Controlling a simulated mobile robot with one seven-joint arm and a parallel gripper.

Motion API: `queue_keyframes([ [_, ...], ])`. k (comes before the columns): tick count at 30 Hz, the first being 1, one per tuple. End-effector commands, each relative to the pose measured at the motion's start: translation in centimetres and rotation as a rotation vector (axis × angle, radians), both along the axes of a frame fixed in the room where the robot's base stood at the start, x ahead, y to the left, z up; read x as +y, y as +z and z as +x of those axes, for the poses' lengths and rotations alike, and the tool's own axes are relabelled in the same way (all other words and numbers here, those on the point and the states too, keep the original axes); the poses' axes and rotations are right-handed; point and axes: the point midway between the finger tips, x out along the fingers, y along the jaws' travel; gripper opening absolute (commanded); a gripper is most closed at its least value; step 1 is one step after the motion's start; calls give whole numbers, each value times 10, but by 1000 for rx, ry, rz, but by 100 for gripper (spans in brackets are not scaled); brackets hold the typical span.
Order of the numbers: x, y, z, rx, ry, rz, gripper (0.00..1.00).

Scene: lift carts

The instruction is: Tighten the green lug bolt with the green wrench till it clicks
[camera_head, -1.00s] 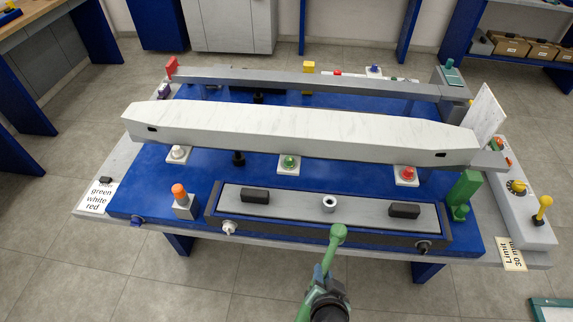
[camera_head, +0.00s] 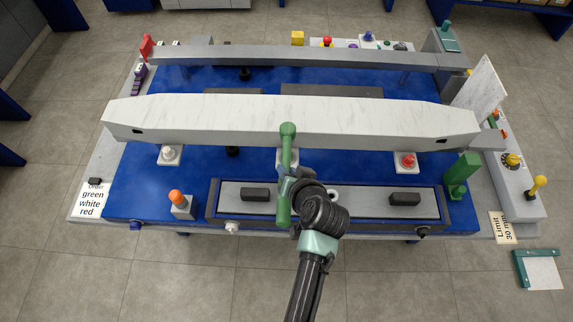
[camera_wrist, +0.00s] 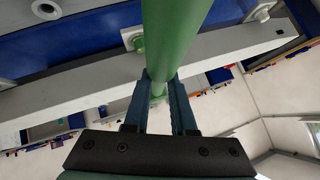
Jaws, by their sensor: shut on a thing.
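My gripper (camera_head: 290,182) is shut on the green wrench (camera_head: 286,152), which lies nearly in line with the view, its rounded head over the front face of the pale beam. In the wrist view the green wrench (camera_wrist: 178,40) runs up between the fingers of my gripper (camera_wrist: 160,95). The green lug bolt (camera_wrist: 139,44) shows on its white plate beside the wrench shaft in the wrist view. In the head view the wrench mostly covers that bolt. I cannot tell whether the wrench touches it.
A white bolt (camera_head: 169,152) and a red bolt (camera_head: 407,160) sit left and right on the blue table (camera_head: 340,165). The pale beam (camera_head: 380,120) spans behind them. An orange-topped post (camera_head: 177,197) and a green block (camera_head: 461,172) stand near the ends. An order sign (camera_head: 92,199) lies at left.

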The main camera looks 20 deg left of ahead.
Motion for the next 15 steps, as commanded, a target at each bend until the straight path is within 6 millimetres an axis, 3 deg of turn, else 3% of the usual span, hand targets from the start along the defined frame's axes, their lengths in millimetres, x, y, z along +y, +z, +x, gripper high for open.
queue_keyframes([
  [8, -1, 5, 0, 10, 4, 0, 0],
  [15, -1, -22, 0, 7, 4, 0, 0],
])
